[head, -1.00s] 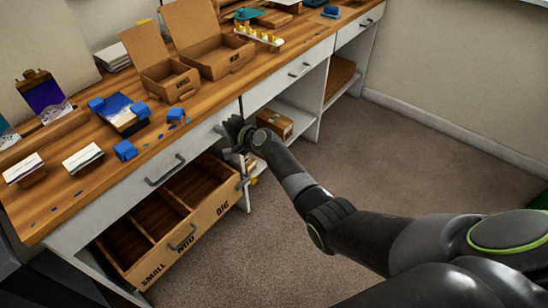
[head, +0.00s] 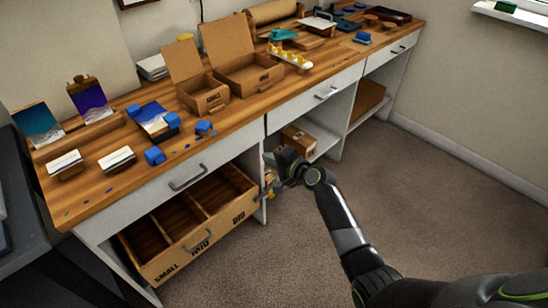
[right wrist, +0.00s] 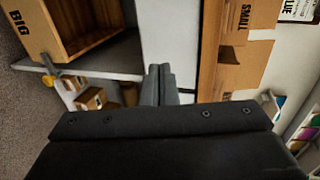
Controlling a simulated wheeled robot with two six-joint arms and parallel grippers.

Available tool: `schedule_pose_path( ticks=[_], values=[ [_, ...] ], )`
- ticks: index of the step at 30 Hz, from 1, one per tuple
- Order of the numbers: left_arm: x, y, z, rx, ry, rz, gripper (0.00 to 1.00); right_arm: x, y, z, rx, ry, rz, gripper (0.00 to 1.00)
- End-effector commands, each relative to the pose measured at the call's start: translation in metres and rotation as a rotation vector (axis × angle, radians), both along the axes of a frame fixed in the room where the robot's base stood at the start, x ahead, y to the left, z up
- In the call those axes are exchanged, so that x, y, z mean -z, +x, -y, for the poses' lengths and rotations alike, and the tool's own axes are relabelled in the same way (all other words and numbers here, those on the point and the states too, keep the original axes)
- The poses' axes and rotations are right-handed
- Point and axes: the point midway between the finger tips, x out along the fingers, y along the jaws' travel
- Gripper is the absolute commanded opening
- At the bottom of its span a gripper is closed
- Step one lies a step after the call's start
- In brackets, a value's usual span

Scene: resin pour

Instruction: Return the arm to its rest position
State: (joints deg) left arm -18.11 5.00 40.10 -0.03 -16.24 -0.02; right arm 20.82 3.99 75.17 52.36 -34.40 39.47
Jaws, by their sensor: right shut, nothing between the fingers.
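My right gripper (head: 283,160) is in front of the workbench, at the height of the drawer fronts, near the post between the open drawer and the open shelf. Its fingers are shut and empty; they also show in the right wrist view (right wrist: 160,85). The open wooden drawer (head: 186,257), marked SMALL, MID and BIG, stands out below the left part of the bench, to the left of the gripper. Part of it also shows in the right wrist view (right wrist: 44,32). My left gripper is in neither view.
Small boxes (head: 298,140) sit on the shelf below. A white drawer front (head: 325,92) faces the room. The carpet (head: 440,210) to the right is clear.

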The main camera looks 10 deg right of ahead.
Motion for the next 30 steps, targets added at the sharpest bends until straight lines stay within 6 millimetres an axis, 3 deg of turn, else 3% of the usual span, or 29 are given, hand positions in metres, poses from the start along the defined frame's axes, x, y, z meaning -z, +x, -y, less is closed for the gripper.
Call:
schedule_pose_path(
  ticks=[10, 14, 17, 20, 24, 26, 30],
  values=[
    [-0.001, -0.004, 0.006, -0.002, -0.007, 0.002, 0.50, -0.005, -0.014, 0.008, 0.000, -0.001, -0.001, 0.00],
    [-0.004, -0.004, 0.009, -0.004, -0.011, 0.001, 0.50, 0.014, -0.021, 0.015, 0.011, -0.038, -0.025, 0.00],
    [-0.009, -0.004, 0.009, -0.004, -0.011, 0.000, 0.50, 0.056, -0.039, 0.030, 0.029, -0.134, -0.076, 0.00],
    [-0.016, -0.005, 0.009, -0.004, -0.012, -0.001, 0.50, 0.115, -0.072, 0.052, 0.035, -0.280, -0.150, 0.00],
    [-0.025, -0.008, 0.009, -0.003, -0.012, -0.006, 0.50, 0.195, -0.139, 0.083, 0.001, -0.504, -0.262, 0.00],
    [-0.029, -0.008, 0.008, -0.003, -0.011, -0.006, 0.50, 0.225, -0.173, 0.096, -0.030, -0.594, -0.309, 0.00],
    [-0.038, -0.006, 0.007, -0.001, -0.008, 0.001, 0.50, 0.285, -0.260, 0.121, -0.138, -0.795, -0.413, 0.00]
  ],
)
